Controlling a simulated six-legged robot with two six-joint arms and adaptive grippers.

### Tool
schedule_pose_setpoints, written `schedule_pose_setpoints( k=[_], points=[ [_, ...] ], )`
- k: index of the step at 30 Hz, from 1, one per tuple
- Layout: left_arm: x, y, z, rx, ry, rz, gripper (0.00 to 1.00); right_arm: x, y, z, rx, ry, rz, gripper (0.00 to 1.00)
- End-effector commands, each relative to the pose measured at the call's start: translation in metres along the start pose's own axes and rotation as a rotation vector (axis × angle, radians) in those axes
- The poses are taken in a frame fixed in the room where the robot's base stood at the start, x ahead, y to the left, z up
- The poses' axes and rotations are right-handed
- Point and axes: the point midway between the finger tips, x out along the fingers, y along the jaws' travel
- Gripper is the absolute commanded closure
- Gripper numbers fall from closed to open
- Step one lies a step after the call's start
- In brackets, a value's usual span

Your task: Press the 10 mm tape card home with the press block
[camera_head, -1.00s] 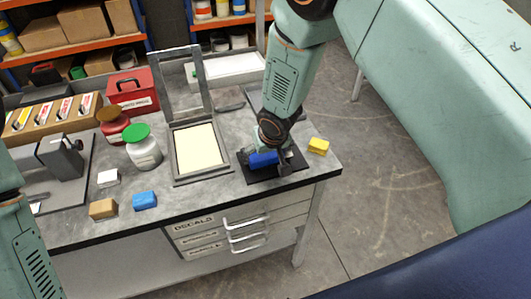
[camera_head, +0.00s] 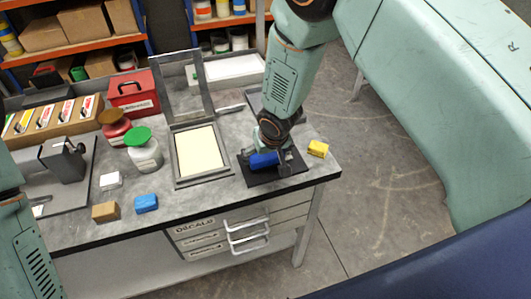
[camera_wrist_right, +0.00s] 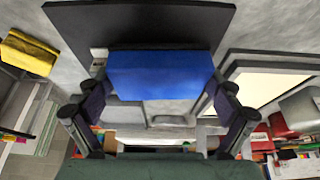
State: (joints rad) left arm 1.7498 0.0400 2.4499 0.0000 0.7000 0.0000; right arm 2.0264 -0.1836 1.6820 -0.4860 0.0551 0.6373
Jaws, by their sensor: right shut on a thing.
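My right gripper (camera_head: 268,162) is shut on a blue block (camera_head: 263,160), low over the black mat (camera_head: 262,179) at the bench's right end. In the right wrist view the blue block (camera_wrist_right: 160,74) sits between the two fingers, with the black mat (camera_wrist_right: 70,22) beyond it. I cannot tell whether the block touches the mat. Several cards (camera_head: 43,117) stand in a cardboard rack (camera_head: 62,131) at the left; their labels are too small to read, so I cannot pick out the 10 mm one.
A yellow block (camera_head: 318,148) lies right of the mat. An open frame (camera_head: 176,170) with a pale panel stands left of it. A green-lidded jar (camera_head: 145,155), a blue block (camera_head: 146,203), a brown block (camera_head: 105,212) and a grey fixture (camera_head: 65,163) occupy the left.

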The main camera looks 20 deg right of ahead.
Motion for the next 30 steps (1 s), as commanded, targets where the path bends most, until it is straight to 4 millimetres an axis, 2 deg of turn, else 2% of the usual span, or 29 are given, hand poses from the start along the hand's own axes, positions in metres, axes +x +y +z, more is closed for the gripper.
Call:
schedule_pose_setpoints(
  k=[1,18,30],
  points=[
    [-0.010,0.000,0.000,0.000,0.000,0.000,0.41,-0.009,0.000,-0.005,0.000,0.003,0.000,0.42],
    [-0.058,0.000,0.000,0.000,0.000,0.000,0.41,-0.052,0.000,-0.024,-0.001,0.006,-0.001,0.42],
    [-0.058,0.000,0.000,0.000,0.000,0.000,0.41,-0.052,0.000,-0.024,-0.001,0.006,-0.001,0.42]
  ],
)
